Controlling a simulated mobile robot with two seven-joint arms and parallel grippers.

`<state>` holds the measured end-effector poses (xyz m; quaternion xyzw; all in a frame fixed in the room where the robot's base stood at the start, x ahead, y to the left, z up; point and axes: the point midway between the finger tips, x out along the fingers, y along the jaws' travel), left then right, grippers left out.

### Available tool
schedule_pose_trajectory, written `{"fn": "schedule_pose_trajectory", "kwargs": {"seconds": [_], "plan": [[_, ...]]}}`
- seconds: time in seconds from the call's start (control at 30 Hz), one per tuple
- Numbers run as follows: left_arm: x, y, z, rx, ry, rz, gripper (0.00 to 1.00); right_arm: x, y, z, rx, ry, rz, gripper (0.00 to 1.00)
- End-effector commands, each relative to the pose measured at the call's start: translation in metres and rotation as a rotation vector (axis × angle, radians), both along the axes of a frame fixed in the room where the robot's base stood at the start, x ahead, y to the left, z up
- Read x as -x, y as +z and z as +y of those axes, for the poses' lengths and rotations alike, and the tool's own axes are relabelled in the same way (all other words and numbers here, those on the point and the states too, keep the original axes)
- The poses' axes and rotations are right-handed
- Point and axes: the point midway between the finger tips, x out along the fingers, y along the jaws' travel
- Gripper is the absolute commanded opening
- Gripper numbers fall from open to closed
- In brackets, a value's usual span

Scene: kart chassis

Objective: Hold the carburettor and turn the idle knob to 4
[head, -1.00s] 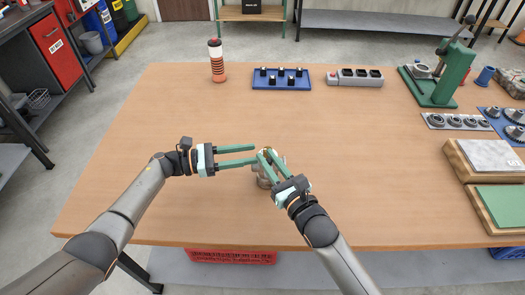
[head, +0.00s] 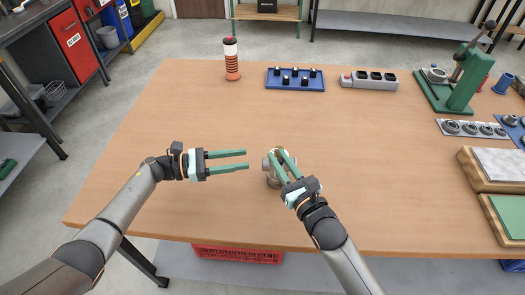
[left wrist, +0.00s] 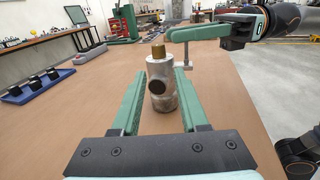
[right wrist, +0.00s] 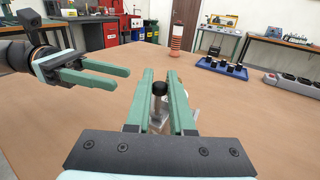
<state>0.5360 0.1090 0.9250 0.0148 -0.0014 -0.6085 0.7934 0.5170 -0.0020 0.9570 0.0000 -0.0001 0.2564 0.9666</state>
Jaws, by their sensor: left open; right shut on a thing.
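The carburettor (head: 268,172) is a small grey metal body near the front middle of the table. The left wrist view shows it upright (left wrist: 160,88), with a dark round bore facing me and a brass-coloured knob (left wrist: 158,51) on top. My right gripper (head: 279,155) comes from the lower right and is shut on the knob; a dark knob-like end (right wrist: 160,88) shows between its fingers in the right wrist view. My left gripper (head: 246,160) is open and empty, left of the carburettor, fingers pointing at it with a gap. Any number marks on the knob are not readable.
A green press (head: 456,85) and gear trays (head: 471,128) are at the right. The table around the carburettor is clear.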

Motion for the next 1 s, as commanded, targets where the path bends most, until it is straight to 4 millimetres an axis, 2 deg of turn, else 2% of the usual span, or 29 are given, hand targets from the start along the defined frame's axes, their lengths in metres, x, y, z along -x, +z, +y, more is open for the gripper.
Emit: {"fn": "schedule_pose_trajectory", "kwargs": {"seconds": [0.1, 0.23, 0.63, 0.83, 1.0], "plan": [[0.010, -0.009, -0.010, -0.004, 0.067, 0.019, 0.44, 0.000, 0.000, 0.000, 0.000, 0.000, 0.001, 0.00], [0.020, -0.011, -0.016, -0.001, 0.164, 0.034, 0.44, 0.000, 0.000, 0.000, 0.000, 0.000, 0.001, 0.00], [0.041, 0.005, -0.014, 0.038, 0.378, 0.050, 0.44, 0.000, -0.001, 0.000, 0.000, 0.000, 0.001, 0.00], [0.034, 0.008, -0.023, 0.047, 0.395, 0.051, 0.44, 0.000, -0.001, 0.000, 0.000, 0.000, 0.001, 0.00], [0.015, 0.009, -0.047, 0.048, 0.395, 0.050, 0.44, 0.000, -0.001, 0.000, 0.000, 0.000, 0.001, 0.00]]}}
